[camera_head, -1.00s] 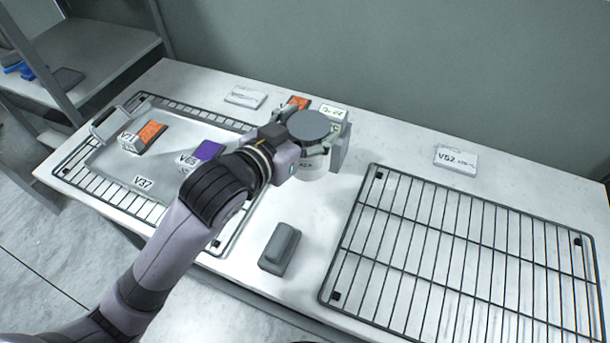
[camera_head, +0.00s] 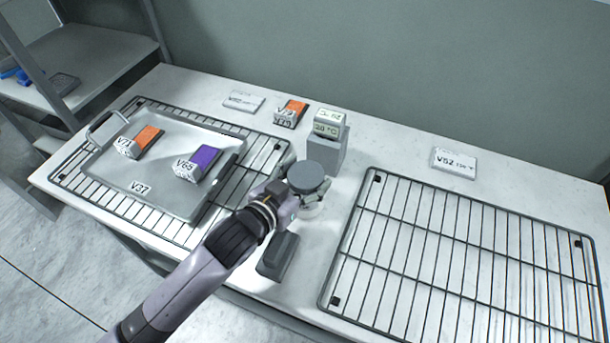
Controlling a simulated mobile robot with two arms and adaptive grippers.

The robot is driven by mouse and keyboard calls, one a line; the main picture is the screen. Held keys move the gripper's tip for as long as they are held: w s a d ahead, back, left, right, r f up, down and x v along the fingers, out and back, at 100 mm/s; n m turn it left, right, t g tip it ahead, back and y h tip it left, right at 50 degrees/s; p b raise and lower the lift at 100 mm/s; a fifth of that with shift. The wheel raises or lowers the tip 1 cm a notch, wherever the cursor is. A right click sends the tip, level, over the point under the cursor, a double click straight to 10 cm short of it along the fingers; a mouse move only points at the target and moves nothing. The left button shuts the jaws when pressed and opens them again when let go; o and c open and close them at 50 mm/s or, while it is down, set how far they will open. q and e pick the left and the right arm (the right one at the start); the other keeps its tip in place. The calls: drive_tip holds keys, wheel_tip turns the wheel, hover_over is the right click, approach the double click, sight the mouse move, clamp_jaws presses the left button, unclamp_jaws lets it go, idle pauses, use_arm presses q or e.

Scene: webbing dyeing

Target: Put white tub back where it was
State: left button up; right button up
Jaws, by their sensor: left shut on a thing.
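The white tub (camera_head: 313,211) has a pale body and a round grey top (camera_head: 306,177). It is near the middle of the table, in front of the grey stand with the display. My left gripper (camera_head: 292,200) is shut on the tub from its left side and hides part of its body. I cannot tell whether the tub's base touches the table. My right gripper is not in view.
The display stand (camera_head: 323,152) is just behind the tub, and a dark grey block (camera_head: 278,255) is just in front. A metal tray (camera_head: 165,195) with orange and purple blocks lies on the left rack. The right wire rack (camera_head: 460,250) is empty.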

use_arm(q)
drive_tip(key=shift+r, duration=0.1)
drive_tip(key=o, duration=1.2)
drive_tip(key=shift+f, duration=0.2)
drive_tip(key=o, duration=0.5)
drive_tip(key=shift+c, duration=0.2)
drive_tip(key=shift+o, duration=0.2)
